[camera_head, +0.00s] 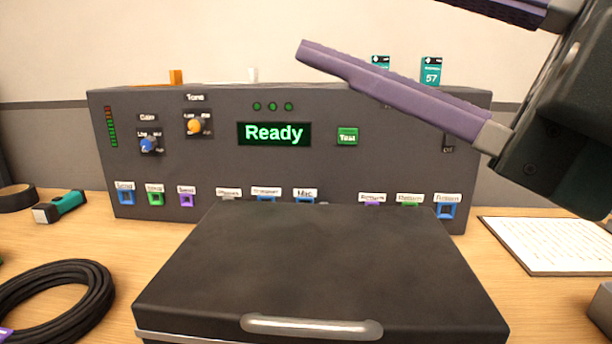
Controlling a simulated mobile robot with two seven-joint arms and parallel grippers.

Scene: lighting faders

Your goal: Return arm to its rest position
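My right gripper (375,22) comes in from the upper right, with its two purple fingers spread apart and nothing visible between them. Its lower finger passes in front of the upper right part of the dark control panel (230,165) and covers some of it. The tip of its upper finger is cut off by the top edge of the picture. My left gripper is not in view.
A black case (310,265) with a silver handle stands in front of the panel and partly hides its lower ports. A coiled black cable (85,300) and a teal tool (62,206) lie left. A paper sheet (555,243) lies right. The panel's screen (273,133) reads "Ready".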

